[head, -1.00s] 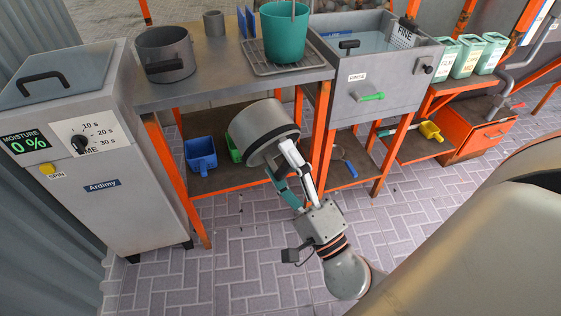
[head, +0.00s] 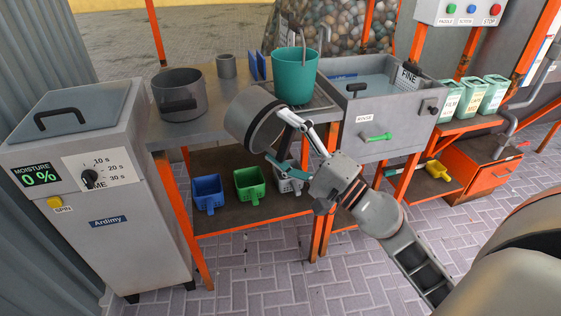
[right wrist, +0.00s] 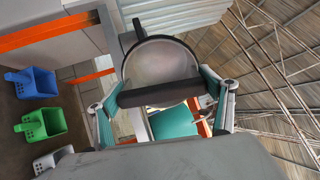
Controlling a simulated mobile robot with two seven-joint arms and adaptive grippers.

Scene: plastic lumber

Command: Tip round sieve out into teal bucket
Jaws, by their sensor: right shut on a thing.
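The round sieve (head: 254,119), a grey drum-like vessel with a dark handle, is tilted on its side in front of the table. My right gripper (head: 291,140) is shut on its dark handle. In the right wrist view the sieve (right wrist: 162,58) hangs beyond the fingers, with its dark bar handle (right wrist: 160,92) between them. The teal bucket (head: 295,78) stands upright on a rack on the table, just behind and right of the sieve. Part of the bucket (right wrist: 173,122) shows below the handle in the wrist view. Its inside is mostly hidden. My left gripper is out of view.
A grey pot (head: 178,98) and a small grey cup (head: 226,66) stand on the table (head: 215,118). The rinse basin (head: 392,131) is right of the bucket, the spin machine (head: 110,190) at left. Blue (head: 207,192) and green (head: 250,184) scoops lie on the lower shelf.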

